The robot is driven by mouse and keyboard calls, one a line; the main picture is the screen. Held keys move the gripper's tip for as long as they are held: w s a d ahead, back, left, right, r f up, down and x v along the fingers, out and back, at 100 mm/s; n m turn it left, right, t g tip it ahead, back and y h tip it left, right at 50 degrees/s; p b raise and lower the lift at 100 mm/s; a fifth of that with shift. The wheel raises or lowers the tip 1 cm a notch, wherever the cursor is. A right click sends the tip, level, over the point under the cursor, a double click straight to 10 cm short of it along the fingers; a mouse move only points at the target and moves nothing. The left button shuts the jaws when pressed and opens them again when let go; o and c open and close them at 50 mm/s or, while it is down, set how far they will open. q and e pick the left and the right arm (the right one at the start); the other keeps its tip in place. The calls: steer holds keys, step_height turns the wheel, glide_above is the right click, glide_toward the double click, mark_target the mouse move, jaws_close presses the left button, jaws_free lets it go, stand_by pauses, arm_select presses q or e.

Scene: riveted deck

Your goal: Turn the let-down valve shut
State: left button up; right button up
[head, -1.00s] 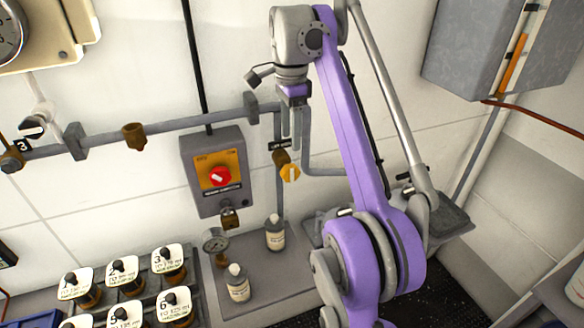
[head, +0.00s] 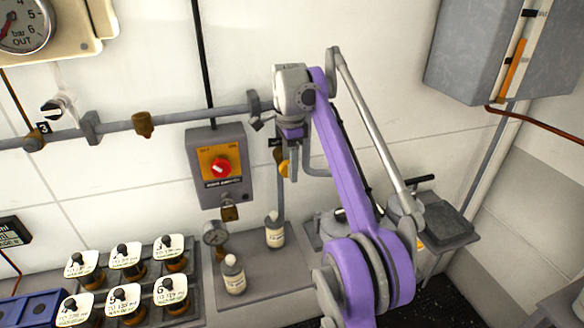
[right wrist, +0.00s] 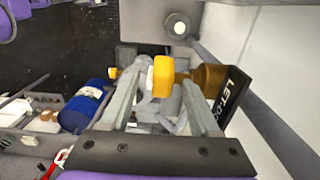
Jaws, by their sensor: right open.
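The let-down valve has a small yellow handle (head: 284,168) on the pipework right of the grey switch box. My right gripper (head: 289,163) is in front of it and hides part of it. In the right wrist view the yellow handle (right wrist: 163,75) shows between the two open fingers of my right gripper (right wrist: 158,84), with its brass body (right wrist: 210,79) to the right. A black label (right wrist: 232,98) beside it reads "LET-DO…". I cannot tell whether either finger touches the handle. My left gripper is out of view.
The grey box (head: 221,190) with a red knob is close left of the valve. White bottles (head: 233,275) and a small gauge (head: 215,233) stand on the ledge below. Several labelled jars (head: 125,260) are at lower left. A grey cabinet (head: 480,55) hangs at upper right.

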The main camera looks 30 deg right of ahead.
steer(key=shift+w, duration=0.1)
steer(key=shift+c, duration=0.3)
jaws_close()
